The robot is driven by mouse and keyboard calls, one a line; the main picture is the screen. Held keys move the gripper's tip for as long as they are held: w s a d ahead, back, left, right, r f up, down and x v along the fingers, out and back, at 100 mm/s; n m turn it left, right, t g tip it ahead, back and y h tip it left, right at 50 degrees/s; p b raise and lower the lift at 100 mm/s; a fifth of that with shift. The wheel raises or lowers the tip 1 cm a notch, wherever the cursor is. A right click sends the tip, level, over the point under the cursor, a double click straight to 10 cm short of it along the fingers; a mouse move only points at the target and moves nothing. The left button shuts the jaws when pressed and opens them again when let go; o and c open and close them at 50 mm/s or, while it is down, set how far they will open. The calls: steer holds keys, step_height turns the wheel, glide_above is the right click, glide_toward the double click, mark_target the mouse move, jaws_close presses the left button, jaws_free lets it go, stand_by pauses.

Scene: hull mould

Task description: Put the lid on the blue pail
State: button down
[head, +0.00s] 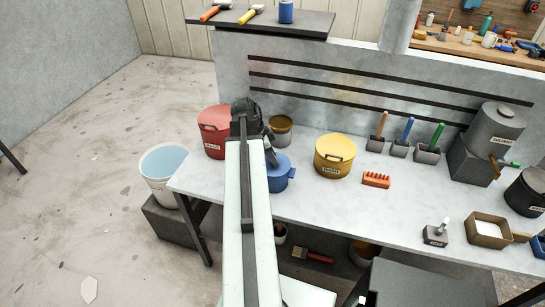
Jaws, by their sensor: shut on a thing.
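The blue pail (279,180) stands on the bench, just right of my arm, which covers its left part. A side handle shows at its right. My dark gripper (269,156) reaches down at the pail's upper left edge. It is shut on what seems to be the lid, but the jaws and the held part are mostly hidden behind my arm. I cannot tell whether the lid is seated, tilted or just above the rim.
Clear bench (325,215) is in front.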

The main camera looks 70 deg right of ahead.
steer(key=c, duration=0.9)
jaws_free()
steer(key=shift+o, duration=0.2)
steer(key=p+v, duration=0.7)
steer(key=shift+w+r, duration=0.2)
steer(key=shift+r, duration=0.1)
steer(key=shift+a, duration=0.15)
